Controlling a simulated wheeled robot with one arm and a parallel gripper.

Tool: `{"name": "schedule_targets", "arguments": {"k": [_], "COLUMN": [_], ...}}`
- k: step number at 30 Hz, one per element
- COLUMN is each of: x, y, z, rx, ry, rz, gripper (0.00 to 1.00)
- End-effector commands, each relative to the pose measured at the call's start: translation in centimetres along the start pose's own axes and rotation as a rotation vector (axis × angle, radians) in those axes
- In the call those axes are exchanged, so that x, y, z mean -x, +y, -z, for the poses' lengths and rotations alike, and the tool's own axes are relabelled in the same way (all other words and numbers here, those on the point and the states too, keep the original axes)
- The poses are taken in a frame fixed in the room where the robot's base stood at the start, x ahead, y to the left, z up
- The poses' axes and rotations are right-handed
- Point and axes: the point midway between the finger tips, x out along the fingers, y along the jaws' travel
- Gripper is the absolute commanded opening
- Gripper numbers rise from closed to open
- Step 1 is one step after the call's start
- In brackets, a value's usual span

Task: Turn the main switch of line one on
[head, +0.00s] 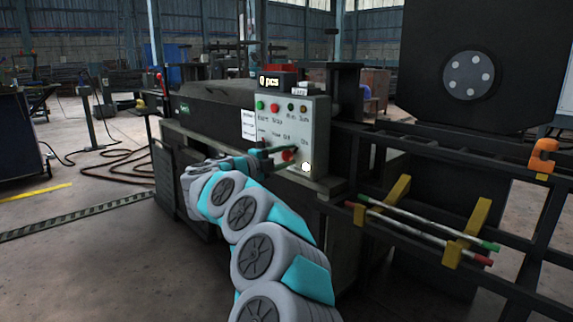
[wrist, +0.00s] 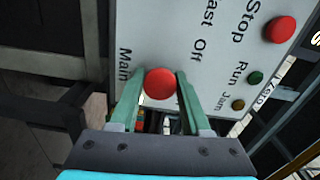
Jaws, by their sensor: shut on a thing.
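The grey control panel (head: 318,125) stands on the machine, right of centre in the head view. A round red knob (wrist: 160,83) on the panel sits beside the printed word "Main"; it also shows in the head view (head: 289,155). My gripper (wrist: 155,88) is shut on this red knob, one green finger on each side of it. In the head view my gripper (head: 282,151) reaches the panel from the left. The word "Off" is printed near the knob in the wrist view. The knob's pointing direction is unclear.
Above the knob are a green button (head: 260,105), a red stop button (head: 276,107) and the Run and Jam lamps. A round white spot (head: 305,167) glows low on the panel. The counter (head: 270,80) reads "0 pcs". Yellow brackets (head: 468,233) hold rods at the right.

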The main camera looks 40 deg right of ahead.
Motion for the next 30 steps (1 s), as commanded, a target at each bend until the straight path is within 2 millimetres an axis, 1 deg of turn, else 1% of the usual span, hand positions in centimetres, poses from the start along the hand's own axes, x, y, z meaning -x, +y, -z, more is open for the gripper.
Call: {"name": "schedule_targets", "arguments": {"k": [1,9,23,24,30], "x": [-0.01,-0.05,-0.07,-0.07,-0.05], "y": [0.36,0.16,0.1,0.11,0.08], "z": [0.04,0.09,0.1,0.1,0.06], "rx": [-0.023,-0.098,-0.109,-0.109,-0.108], "ry": [0.002,0.004,0.004,0.004,0.003], "rz": [-0.003,-0.003,-0.003,-0.003,-0.002], "gripper": [0.0,0.0,0.0,0.48,0.71]}}
